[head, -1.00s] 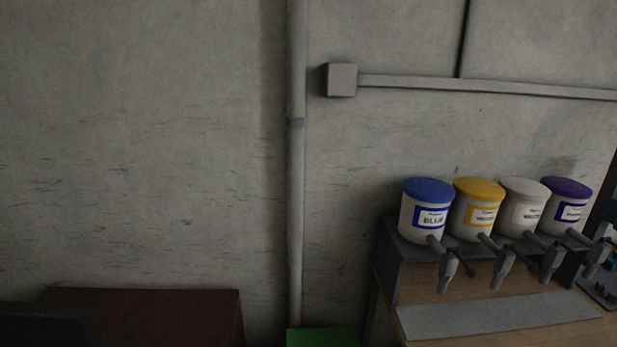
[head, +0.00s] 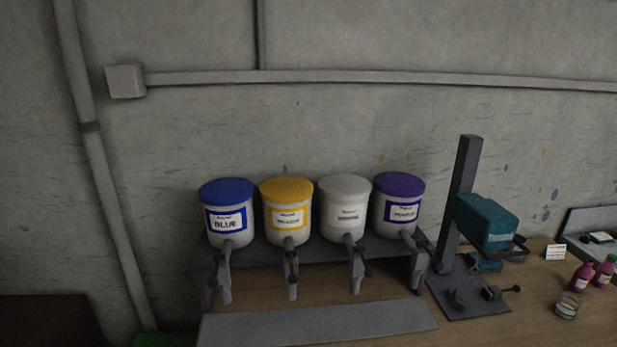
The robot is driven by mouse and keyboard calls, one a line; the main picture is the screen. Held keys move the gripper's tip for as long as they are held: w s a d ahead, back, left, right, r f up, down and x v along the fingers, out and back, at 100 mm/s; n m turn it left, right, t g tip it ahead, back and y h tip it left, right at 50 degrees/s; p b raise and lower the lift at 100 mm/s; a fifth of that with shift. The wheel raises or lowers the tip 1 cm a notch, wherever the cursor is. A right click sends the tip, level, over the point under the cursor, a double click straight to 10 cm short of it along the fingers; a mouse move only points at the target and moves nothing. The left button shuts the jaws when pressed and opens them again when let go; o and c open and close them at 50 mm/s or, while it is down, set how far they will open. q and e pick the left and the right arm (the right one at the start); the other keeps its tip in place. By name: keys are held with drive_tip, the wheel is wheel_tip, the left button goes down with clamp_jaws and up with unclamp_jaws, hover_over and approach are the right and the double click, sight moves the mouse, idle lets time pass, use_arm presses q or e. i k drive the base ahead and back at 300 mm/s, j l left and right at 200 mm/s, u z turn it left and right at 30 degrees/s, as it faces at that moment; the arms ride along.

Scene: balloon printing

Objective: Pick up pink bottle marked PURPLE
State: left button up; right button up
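Two small pink bottles stand on the wooden table at the far right of the head view. Neither of my grippers is in view.
Paint dispensers with blue (head: 228,220), yellow (head: 287,218), white (head: 345,215) and purple (head: 399,209) lids stand on a dark rack. A teal press (head: 487,222), a small glass jar (head: 567,306) and a small white card (head: 556,252) are to their right. A grey strip (head: 318,323) lies in front.

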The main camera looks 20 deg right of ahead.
sight(581, 276)
drive_tip(key=k+l+z, duration=0.1)
drive_tip(key=l, duration=0.95)
drive_tip(key=k+l, duration=0.15)
drive_tip(key=l, duration=0.95)
drive_tip(key=k+l+z, duration=0.15)
drive_tip(key=l, duration=0.9)
drive_tip(key=i, duration=0.05)
